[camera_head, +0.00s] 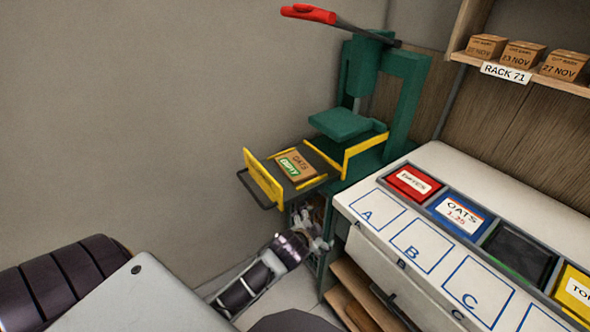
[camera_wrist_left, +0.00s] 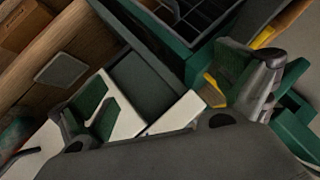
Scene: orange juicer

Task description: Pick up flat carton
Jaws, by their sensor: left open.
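A flat carton (camera_head: 296,165), brown with a green label and the word OATS, lies on the dark tray (camera_head: 313,184) of the green press. Yellow guards stand at the tray's sides. My left gripper (camera_head: 312,228) is below and in front of the tray, close to the press's lower frame and apart from the carton. In the left wrist view my gripper (camera_wrist_left: 168,98) is open, its two fingers wide apart with nothing held between them. I cannot make out the carton in that view. My right gripper is not in view.
The green press (camera_head: 345,122) has a raised red-handled lever (camera_head: 308,14). A white counter (camera_head: 372,189) with lettered squares and colored bins stands at the right. Small boxes (camera_head: 524,53) sit on a shelf above. The wall side at left is clear.

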